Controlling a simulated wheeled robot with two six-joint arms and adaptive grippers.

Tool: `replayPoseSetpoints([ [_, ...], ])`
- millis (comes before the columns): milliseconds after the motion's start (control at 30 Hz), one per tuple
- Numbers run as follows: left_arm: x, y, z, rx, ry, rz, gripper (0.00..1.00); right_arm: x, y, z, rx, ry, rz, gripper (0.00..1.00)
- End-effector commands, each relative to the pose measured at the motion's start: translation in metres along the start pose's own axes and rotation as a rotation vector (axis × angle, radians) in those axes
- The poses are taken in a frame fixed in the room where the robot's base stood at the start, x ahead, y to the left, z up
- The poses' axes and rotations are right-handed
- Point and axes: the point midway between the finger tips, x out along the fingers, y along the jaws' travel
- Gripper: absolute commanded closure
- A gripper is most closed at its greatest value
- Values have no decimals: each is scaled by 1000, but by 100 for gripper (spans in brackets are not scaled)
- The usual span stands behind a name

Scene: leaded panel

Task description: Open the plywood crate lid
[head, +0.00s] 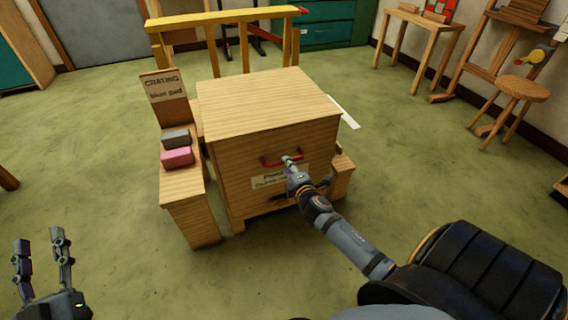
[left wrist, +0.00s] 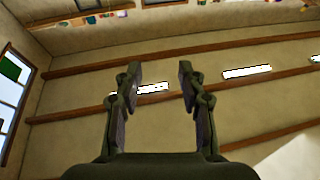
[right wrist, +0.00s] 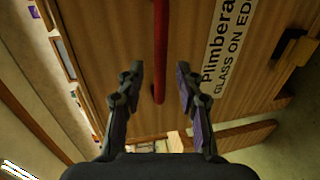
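The plywood crate (head: 225,175) stands mid-floor, its flat lid (head: 265,100) lying shut on top. A red handle (head: 267,163) is on its front face, near the top edge, above a white printed label (head: 268,178). My right gripper (head: 291,163) is at the handle's right part. In the right wrist view, the red handle (right wrist: 160,60) runs down between the open fingers (right wrist: 160,80); I see no finger closed on it. My left gripper (head: 40,243) is open and empty, low at the left, far from the crate.
A wooden side stand (head: 185,205) at the crate's left holds a grey block (head: 175,138), a pink block (head: 176,157) and a "CRATING" sign (head: 163,87). A yellow wooden rail (head: 225,17) stands behind. A stool (head: 522,88) is far right. Floor in front is clear.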

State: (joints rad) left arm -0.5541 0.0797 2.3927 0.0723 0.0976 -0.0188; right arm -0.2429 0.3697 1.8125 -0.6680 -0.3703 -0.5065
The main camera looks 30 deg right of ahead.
Motion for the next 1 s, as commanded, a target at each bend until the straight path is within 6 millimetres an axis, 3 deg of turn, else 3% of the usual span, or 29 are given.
replayPoseSetpoints([
  [100,3,0,-28,10,121,3,60,19,-1,0,1,-1,1,64],
  [300,2,2,-64,20,272,6,60,38,-1,0,0,-1,0,64],
  [500,0,2,-78,24,329,8,60,44,-1,0,0,0,-1,64],
  [733,0,2,-79,24,332,8,60,44,-1,0,0,0,-1,64],
  [1000,0,2,-78,24,331,8,60,44,-1,0,0,0,-1,100],
])
